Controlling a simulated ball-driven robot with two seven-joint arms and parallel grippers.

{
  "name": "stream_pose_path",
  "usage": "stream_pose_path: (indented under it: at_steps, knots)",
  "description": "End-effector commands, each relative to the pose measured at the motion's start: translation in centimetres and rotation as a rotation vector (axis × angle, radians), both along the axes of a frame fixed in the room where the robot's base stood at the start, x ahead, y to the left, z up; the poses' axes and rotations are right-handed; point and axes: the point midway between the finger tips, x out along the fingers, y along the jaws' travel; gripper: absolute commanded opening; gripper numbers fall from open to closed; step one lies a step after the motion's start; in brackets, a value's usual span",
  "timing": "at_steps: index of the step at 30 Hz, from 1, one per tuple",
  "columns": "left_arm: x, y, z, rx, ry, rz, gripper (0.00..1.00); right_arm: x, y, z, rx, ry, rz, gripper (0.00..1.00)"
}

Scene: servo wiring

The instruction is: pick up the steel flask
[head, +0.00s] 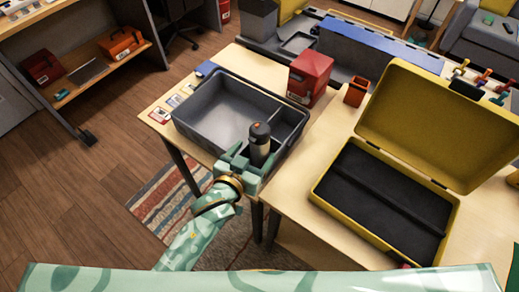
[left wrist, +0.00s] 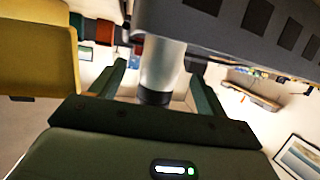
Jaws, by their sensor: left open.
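The steel flask (head: 260,146) stands upright with a dark cap at the near right corner of the grey tray (head: 197,132). I cannot tell from the head view whether its base is inside the tray. My left gripper (head: 250,164) is open at the flask's near side. In the left wrist view the flask's pale body (left wrist: 164,66) with a dark band lies between the two spread fingers of the left gripper (left wrist: 160,80). Gaps show on both sides, so the fingers are not closed on it. My right gripper is in neither view.
An open yellow case (head: 440,120) with dark foam lies to the right. A red box (head: 309,76) and an orange cup (head: 356,91) stand behind the flask. The tray's large compartment looks empty. Small cards (head: 160,115) lie left of the tray.

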Motion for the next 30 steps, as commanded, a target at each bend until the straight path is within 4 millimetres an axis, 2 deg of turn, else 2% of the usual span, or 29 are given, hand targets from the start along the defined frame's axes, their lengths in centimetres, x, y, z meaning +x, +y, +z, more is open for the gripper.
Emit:
stream_pose_path:
  at_steps: [3,7,16,21,23,30]
  knots:
    - [1.9,-0.7,-0.8,0.001,-0.002,-0.001,0.75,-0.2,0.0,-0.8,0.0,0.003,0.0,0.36]
    - [3.5,-1.4,-1.3,0.001,0.0,0.0,0.75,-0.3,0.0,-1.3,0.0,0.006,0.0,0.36]
    - [4.0,-1.7,-1.3,0.001,0.0,0.0,0.75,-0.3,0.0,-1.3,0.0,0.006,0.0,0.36]
    - [4.0,-1.6,-1.3,0.001,0.0,0.0,0.28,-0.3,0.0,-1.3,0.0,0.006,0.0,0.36]
    - [4.0,-1.6,-1.3,0.001,0.0,0.0,0.14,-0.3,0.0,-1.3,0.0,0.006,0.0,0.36]
    - [4.0,-1.7,-1.0,-0.002,-0.003,-0.001,0.14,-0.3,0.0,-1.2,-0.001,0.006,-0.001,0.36]
